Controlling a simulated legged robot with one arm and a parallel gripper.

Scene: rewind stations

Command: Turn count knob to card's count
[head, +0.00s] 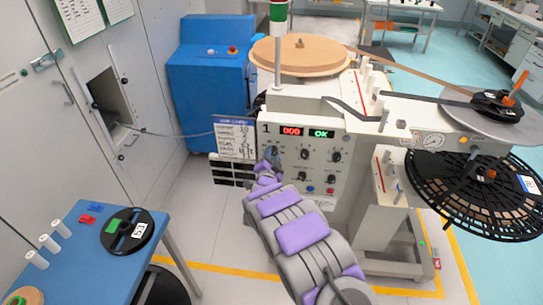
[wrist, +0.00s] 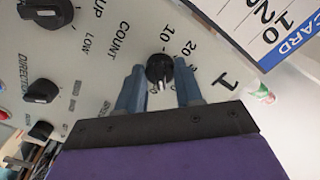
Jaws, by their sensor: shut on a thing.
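The count knob (wrist: 158,66) is black and round, beside the printed word COUNT and the numbers 10 and 20. Its white mark points toward the bottom of the wrist picture. My gripper (wrist: 159,82) has its two blue-grey fingers on either side of the knob, shut on it. In the head view my gripper (head: 271,154) is at the upper left of the panel (head: 325,178), and the knob is hidden there. The job card (head: 235,138) hangs left of the panel; its lines are too small to read there. In the wrist view the card (wrist: 262,22) is cut off, showing 10 and CARD.
Other black knobs (head: 304,154) sit right of and below my gripper. A blue table (head: 82,262) with a reel (head: 126,231) stands at the left. A large black reel (head: 480,195) hangs at the right.

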